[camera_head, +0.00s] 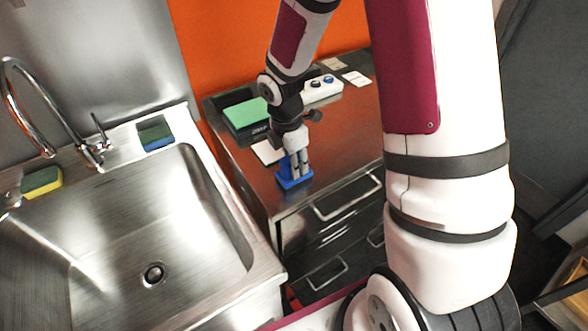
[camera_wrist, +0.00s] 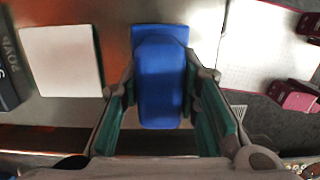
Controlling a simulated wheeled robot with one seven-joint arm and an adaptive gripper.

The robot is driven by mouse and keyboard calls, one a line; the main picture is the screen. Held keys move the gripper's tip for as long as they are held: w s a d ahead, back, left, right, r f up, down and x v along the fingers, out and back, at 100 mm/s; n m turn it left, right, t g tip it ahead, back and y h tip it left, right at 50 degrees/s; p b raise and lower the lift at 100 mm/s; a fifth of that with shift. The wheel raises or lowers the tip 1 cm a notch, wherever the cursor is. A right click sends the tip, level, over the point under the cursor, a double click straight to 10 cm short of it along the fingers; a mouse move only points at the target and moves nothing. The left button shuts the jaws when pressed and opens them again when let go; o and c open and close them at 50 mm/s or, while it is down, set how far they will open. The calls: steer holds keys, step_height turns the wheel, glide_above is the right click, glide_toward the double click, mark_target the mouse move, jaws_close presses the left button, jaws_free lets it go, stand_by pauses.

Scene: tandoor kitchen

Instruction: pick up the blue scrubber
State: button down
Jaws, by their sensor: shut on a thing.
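The blue scrubber (camera_wrist: 160,80) is between the two fingers of my gripper (camera_wrist: 165,110) in the wrist view, with a finger against each side. It has a raised blue grip over a flat blue base. In the head view the scrubber (camera_head: 288,183) is at the front part of the steel counter top, under my gripper (camera_head: 298,165), which points down. My gripper is shut on the scrubber's grip. I cannot tell whether the base still touches the counter.
A green-topped box (camera_head: 248,113) and a white card (camera_head: 267,152) are on the steel counter (camera_head: 345,140), left of my gripper. A white box with knobs (camera_head: 322,90) stands behind. At left is a sink (camera_head: 150,225) with a faucet (camera_head: 35,105) and sponges (camera_head: 42,181).

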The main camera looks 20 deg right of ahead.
steer(key=shift+r, duration=0.1)
steer(key=shift+r, duration=0.5)
step_height(320, 180, up, 2)
steer(key=shift+r, duration=0.15)
steer(key=s+r+p, duration=0.1)
steer(key=s+p, duration=0.3)
steer(key=s, duration=1.2)
steer(key=shift+a+r+p, duration=0.3)
steer(key=shift+a+p, duration=0.05)
